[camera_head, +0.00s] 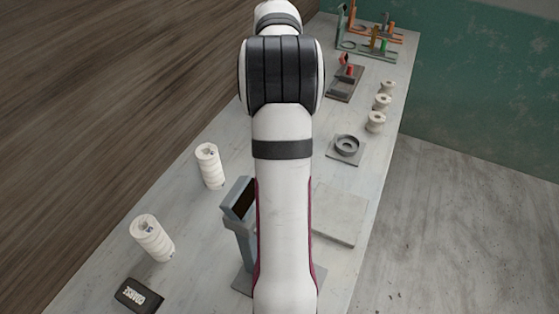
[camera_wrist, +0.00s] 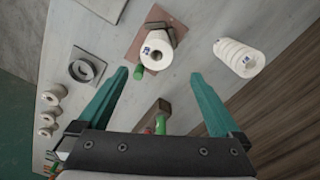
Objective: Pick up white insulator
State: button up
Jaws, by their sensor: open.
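One ribbed white insulator (camera_wrist: 240,57) shows right of my fingers in the wrist view. Another white cylinder (camera_wrist: 157,60) with a blue mark sits on a brown plate, in line with the gap between my fingertips. My gripper (camera_wrist: 159,76) is open, with teal fingers spread and nothing held. How far the cylinder is from the fingertips I cannot tell. My arm hides the gripper in the head view.
Several small white spools (camera_head: 376,122) line the bench's right edge. A round grey fixture (camera_head: 346,146), a flat plate (camera_head: 339,213), a grey stand (camera_head: 240,205) and a dark block (camera_head: 138,296) are nearby. A green peg (camera_wrist: 138,72) is near the left fingertip.

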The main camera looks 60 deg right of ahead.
jog(key=f, duration=1.3)
jog(key=shift+s+d+f, duration=0.15)
jog(key=shift+s+f, duration=0.1)
jog(key=shift+s, duration=0.05)
jog(key=shift+r, duration=0.1)
grip_shut()
